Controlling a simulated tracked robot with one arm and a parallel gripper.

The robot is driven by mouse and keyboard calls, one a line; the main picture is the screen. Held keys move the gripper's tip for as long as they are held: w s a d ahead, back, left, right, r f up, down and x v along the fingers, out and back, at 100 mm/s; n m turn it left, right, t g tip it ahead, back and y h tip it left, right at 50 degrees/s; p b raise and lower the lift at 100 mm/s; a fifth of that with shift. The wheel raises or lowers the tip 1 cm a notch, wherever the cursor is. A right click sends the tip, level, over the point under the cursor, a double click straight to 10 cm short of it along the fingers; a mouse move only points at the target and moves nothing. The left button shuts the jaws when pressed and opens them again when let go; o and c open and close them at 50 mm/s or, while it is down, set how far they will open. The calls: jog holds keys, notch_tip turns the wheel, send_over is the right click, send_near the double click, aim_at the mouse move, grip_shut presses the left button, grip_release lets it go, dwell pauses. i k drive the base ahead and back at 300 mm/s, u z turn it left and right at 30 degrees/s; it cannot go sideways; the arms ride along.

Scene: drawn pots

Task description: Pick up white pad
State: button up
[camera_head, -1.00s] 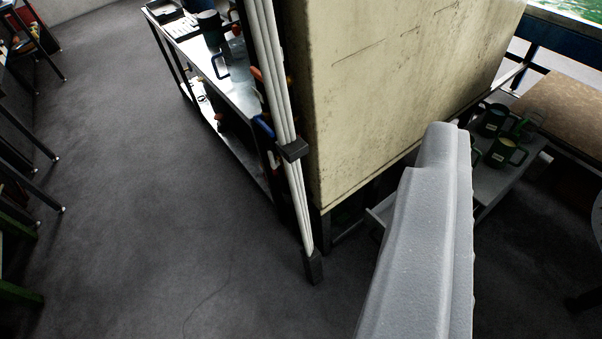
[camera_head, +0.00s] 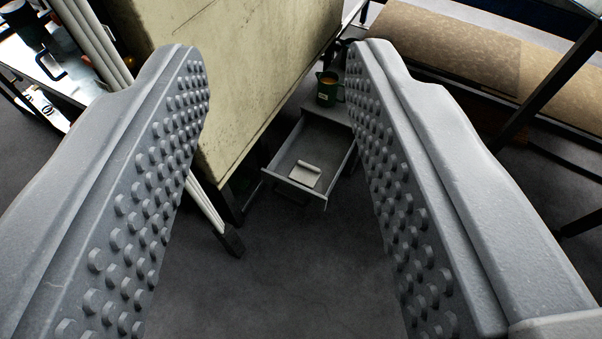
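A small white pad (camera_head: 304,175) with a rolled or raised far edge lies inside an open grey drawer (camera_head: 291,188), near the drawer's front. The drawer sticks out from under a grey surface, beside the large cream cabinet. My gripper (camera_head: 280,52) is open and empty, with its two grey studded fingers wide apart on either side of the view. The pad shows between the fingers, well beyond them and touching neither.
The cream cabinet (camera_head: 230,85) stands just left of the drawer. A green mug (camera_head: 328,88) stands on the surface behind it. White pipes (camera_head: 205,203) run down at the left. A brown bench (camera_head: 450,50) is at the back right. Floor in front is clear.

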aim_at(307, 174)
jog(key=z, duration=0.45)
jog(key=i, duration=2.05)
jog(key=u, duration=0.65)
